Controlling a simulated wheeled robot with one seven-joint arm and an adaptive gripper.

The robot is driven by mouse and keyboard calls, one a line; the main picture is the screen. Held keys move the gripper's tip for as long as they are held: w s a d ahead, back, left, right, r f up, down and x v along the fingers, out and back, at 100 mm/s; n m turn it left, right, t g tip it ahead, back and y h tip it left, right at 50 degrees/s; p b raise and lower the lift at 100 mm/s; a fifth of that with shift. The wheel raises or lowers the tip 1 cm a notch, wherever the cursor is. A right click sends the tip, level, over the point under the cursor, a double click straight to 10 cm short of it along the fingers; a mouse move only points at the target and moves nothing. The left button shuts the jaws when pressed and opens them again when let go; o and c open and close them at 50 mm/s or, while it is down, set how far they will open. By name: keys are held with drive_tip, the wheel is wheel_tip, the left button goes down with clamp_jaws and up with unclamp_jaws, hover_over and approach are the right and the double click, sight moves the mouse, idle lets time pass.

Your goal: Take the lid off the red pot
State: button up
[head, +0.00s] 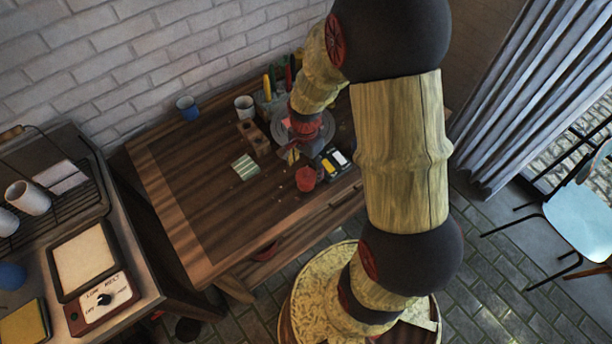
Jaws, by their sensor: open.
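A small red pot (306,179) stands on the wooden table near its front edge. Its top looks closed, but it is too small to make out the lid clearly. My gripper (293,155) is above the table, just behind and slightly left of the pot. It is open, small in view and apart from the pot as far as I can tell. My arm reaches down from the upper right.
A black tray (332,161) with yellow and white pieces lies right of the pot. A wooden block rack (253,138), a white cup (244,106), a blue cup (187,107) and a green-striped pad (245,167) are also on the table.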

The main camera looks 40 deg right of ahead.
wheel_tip(320, 180, down, 3)
drive_tip(key=shift+r, duration=0.2)
drive_tip(key=shift+c, duration=0.2)
drive_tip(key=c, duration=1.1)
drive_tip(key=shift+r, duration=0.1)
drive_tip(key=shift+c, duration=0.3)
